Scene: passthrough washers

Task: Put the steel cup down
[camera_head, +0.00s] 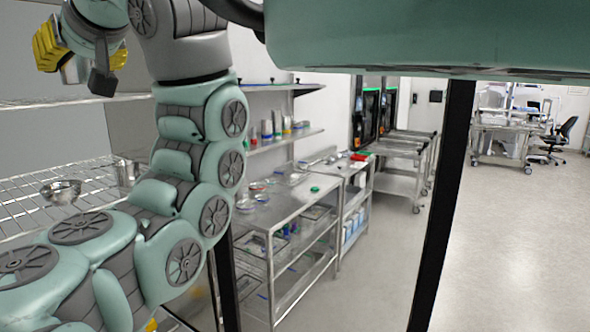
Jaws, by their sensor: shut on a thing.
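My gripper (78,58) is at the upper left, with yellow fingers pointing down and left. It is shut on a small grey metallic thing (73,71), which looks like the steel cup. Only part of it shows between the fingers, and a dark block on the gripper stands in front. It is held in the air above a wire rack shelf (28,205), apart from it.
A steel bowl (62,190) and an upright steel container (126,171) stand on the wire shelf near my arm. Bare wire shows at its left. A steel table (285,205) with several items stands beyond. Open floor (520,240) lies at right.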

